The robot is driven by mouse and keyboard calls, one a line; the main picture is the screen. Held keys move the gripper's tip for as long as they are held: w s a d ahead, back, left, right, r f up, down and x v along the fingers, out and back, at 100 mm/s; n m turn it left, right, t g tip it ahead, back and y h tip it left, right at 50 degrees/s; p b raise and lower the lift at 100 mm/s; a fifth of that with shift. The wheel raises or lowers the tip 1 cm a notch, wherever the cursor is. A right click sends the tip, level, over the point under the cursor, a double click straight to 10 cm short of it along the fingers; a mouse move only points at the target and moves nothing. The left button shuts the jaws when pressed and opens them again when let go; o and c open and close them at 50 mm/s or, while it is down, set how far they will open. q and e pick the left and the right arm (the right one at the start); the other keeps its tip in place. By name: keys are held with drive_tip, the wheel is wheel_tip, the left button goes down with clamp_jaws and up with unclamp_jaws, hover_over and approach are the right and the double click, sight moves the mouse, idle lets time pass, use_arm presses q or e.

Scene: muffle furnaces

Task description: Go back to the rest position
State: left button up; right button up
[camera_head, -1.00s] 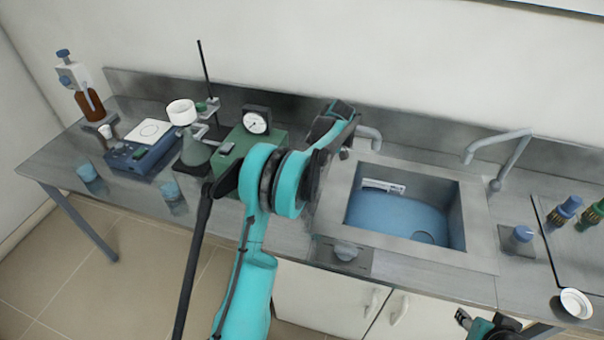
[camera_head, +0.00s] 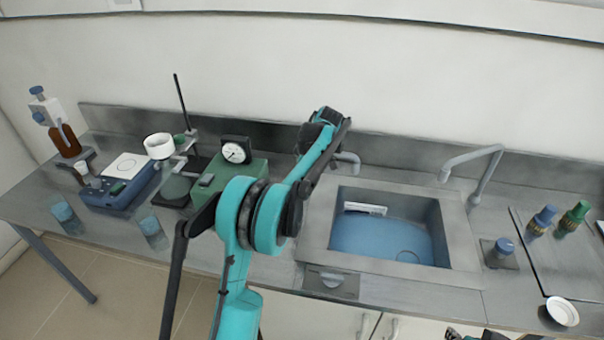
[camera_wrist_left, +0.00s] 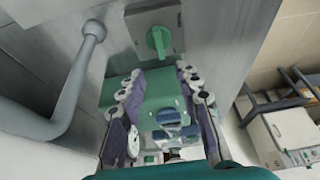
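My left arm reaches over the counter from the bottom of the head view. Its gripper (camera_head: 322,122) is raised near the back wall, left of the sink. In the left wrist view the two fingers of this gripper (camera_wrist_left: 160,92) are apart, with nothing held between them. A green box shows behind them, apparently at some distance. Only a small dark part of my right gripper (camera_head: 465,335) shows at the bottom edge of the head view, so its fingers cannot be judged.
The sink (camera_head: 315,235) with its tap (camera_head: 480,170) lies right of my left arm. A green device with a dial (camera_head: 236,152), a flask and a blue device (camera_head: 112,193) stand left of it. Blue and green bottles (camera_head: 573,218) and a white dish (camera_head: 562,311) are at the right.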

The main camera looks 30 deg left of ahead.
use_arm(q)
drive_tip(key=s+d+r+m+t+h, duration=0.1)
drive_tip(key=s+d+r+m+t, duration=0.1)
drive_tip(key=s+d+r+m, duration=0.3)
drive_tip(key=s+d+r+m+t+h, duration=0.1)
drive_tip(key=s+d+r+m+t, duration=0.1)
drive_tip(key=s+d+m, duration=0.45)
drive_tip(key=s+d+f+m+t, duration=0.1)
drive_tip(key=s+d+f+m, duration=0.1)
drive_tip(key=s, duration=0.4)
drive_tip(key=s+d+f+m+t+h, duration=0.1)
drive_tip(key=s+d+f+m+t, duration=0.1)
drive_tip(key=s+m, duration=0.2)
drive_tip(key=s+d+f+m+t+h+b, duration=0.1)
drive_tip(key=s+f+m, duration=0.1)
drive_tip(key=s, duration=0.6)
drive_tip(key=shift+s+d+f+m, duration=0.15)
drive_tip(key=shift+s+d+m, duration=0.2)
drive_tip(key=shift+m, duration=0.3)
drive_tip(key=shift+w, duration=0.1)
